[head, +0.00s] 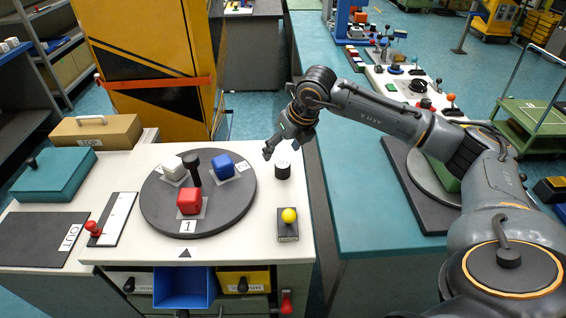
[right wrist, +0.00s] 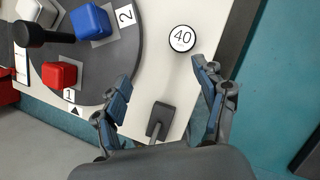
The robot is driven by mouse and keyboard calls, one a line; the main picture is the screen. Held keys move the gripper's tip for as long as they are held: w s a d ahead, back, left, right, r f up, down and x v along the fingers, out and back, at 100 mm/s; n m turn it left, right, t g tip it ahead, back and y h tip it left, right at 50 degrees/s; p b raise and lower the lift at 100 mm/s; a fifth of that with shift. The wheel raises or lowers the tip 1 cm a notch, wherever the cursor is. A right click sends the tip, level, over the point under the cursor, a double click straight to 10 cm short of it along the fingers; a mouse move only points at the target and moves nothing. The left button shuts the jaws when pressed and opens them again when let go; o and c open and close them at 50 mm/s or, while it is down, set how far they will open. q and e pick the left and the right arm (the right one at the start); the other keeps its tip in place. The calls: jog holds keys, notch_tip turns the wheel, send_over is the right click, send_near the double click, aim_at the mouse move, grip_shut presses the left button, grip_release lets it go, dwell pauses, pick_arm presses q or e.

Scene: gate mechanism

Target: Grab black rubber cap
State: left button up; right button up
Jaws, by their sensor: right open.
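A short black cylinder (head: 283,170) with a white top stands on the white table, right of the round turntable; it is the likeliest match for the black rubber cap. In the right wrist view its round white top reads 40 (right wrist: 182,39), with a thin dark rim. My right gripper (head: 283,146) is above and just behind it in the head view, open and empty. In the right wrist view my right gripper's fingers (right wrist: 163,86) are spread, and the cylinder lies beyond the fingertips, nearer the right finger. My left gripper is not in view.
The dark turntable (head: 240,205) carries red (head: 189,201), blue (head: 222,167) and white (head: 172,167) blocks and a black upright knob (head: 192,166). A yellow ball (head: 289,215) sits on a dark base in front of the cylinder. A teal table (head: 372,215) stands to the right.

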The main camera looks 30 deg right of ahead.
aim_at(283, 164)
jog(key=shift+m+h, duration=0.3)
jog(key=shift+h, duration=0.4)
jog(key=w+d+f, duration=0.1)
jog(key=f, duration=0.1)
jog(key=w+d+f+p, duration=0.1)
jog(key=f, duration=0.1)
jog(key=w+d+f+p, duration=0.1)
jog(key=f, duration=0.1)
jog(key=shift+d+f, duration=0.15)
jog(key=shift+f, duration=0.2)
jog(key=shift+w+f+p, duration=0.2)
jog(key=shift+f+p, duration=0.3)
jog(key=shift+f, duration=0.05)
jog(key=p+x, duration=0.1)
jog(key=x, duration=0.3)
jog(key=shift+f, duration=0.15)
jog(key=c, duration=1.2)
